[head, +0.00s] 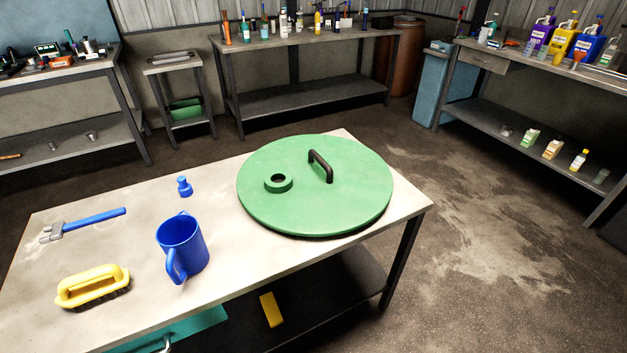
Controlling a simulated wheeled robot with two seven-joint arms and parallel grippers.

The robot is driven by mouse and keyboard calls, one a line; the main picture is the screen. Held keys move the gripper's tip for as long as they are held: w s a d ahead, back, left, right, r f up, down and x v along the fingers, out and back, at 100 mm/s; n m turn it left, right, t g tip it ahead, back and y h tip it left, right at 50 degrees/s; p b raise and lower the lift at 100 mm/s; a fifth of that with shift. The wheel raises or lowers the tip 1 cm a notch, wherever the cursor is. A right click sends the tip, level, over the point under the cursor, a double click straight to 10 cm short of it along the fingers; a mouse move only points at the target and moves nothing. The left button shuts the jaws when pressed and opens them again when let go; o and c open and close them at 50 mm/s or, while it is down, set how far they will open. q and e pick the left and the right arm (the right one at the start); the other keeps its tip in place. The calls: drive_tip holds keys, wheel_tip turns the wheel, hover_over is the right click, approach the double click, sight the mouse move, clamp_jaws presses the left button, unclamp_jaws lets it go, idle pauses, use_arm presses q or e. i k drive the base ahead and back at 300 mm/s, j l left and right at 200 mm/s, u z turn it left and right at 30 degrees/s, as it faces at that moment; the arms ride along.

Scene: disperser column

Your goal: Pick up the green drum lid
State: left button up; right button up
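The green drum lid (300,206) is a large round disc lying flat on the right end of the pale-topped table (130,310) in the head view. A black arched handle (320,166) stands up from it, right of its middle. A raised green ring with a dark hole (278,183) sits left of the handle. The lid's right edge reaches close to the table's right edge. Neither of my grippers shows in the head view.
Benches with bottles (310,40) line the back. The floor (480,230) at right is clear.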

sight(311, 185)
drive_tip(key=i+l+u, duration=0.15)
drive_tip(key=l, duration=0.25)
drive_tip(key=i+l+u, duration=0.1)
drive_tip(key=l, duration=0.35)
drive_tip(key=i+l+u, duration=0.15)
drive_tip(key=l, duration=0.3)
drive_tip(key=i+l+u, duration=0.1)
drive_tip(key=i+l, duration=0.15)
drive_tip(key=l, duration=0.25)
drive_tip(key=i+l+u, duration=0.15)
drive_tip(key=l, duration=0.3)
drive_tip(key=l+u, duration=0.1)
drive_tip(key=l, duration=0.4)
drive_tip(key=i, duration=0.05)
